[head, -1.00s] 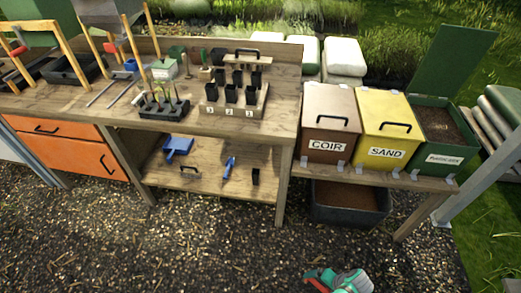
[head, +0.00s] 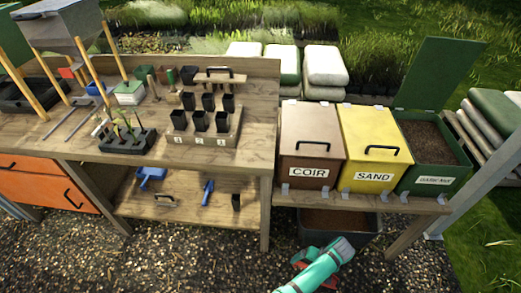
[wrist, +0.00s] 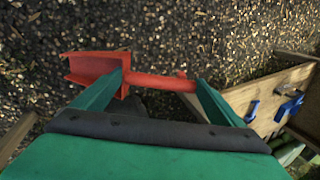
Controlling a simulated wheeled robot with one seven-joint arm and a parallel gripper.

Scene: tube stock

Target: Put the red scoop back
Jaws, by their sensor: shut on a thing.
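The red scoop (wrist: 95,66) shows in the wrist view, with its open trough at the left and its handle running right. My gripper (wrist: 160,80) is shut on the scoop's handle, with one teal finger at each end of the visible handle. Dark gravel lies behind and below the scoop. In the head view my teal arm reaches up from the bottom edge, in front of the low black tub. Small red patches show beside it, but the scoop's full shape is hidden there.
Lidded coir (head: 311,145) and sand (head: 374,150) bins stand beside an open green bin (head: 425,182) of brown material. A black tub (head: 313,237) sits below. The wooden bench (head: 257,135) holds a pot rack and seedlings; its lower shelf (head: 185,212) holds a blue scoop (head: 150,175) and blue trowel (head: 208,192).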

